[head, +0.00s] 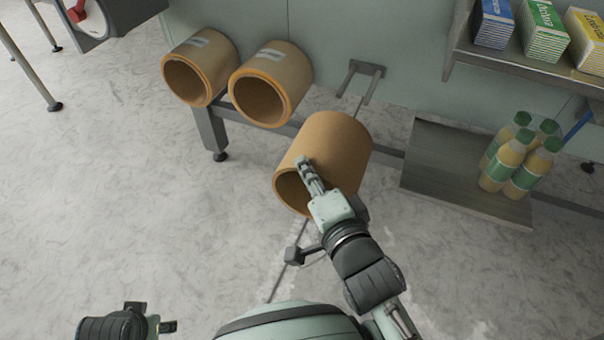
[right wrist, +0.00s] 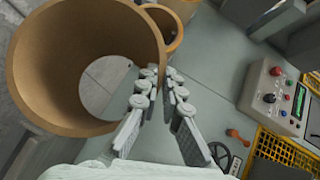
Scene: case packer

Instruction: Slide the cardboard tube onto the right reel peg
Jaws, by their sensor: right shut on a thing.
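The cardboard tube (head: 335,140) is a wide, hollow brown cylinder, its near open end facing me. My right gripper (head: 308,175) is shut on the near rim of this tube. In the right wrist view, the tube wall (right wrist: 150,35) runs between the two fingers (right wrist: 160,85). The right reel peg (head: 365,70) is a grey bracket with two prongs on the pale machine panel. The tube's far end is in front of and below the prongs in the picture; I see no contact. My left gripper (head: 166,326) shows only partly at the bottom left; its jaws are unclear.
Two taped brown rolls (head: 205,60) (head: 285,75) sit left of the peg. A metal shelf (head: 450,165) holding several bottles (head: 520,155) is right of the tube, below a shelf of boxes (head: 540,35). The right wrist view shows a control box (right wrist: 275,95).

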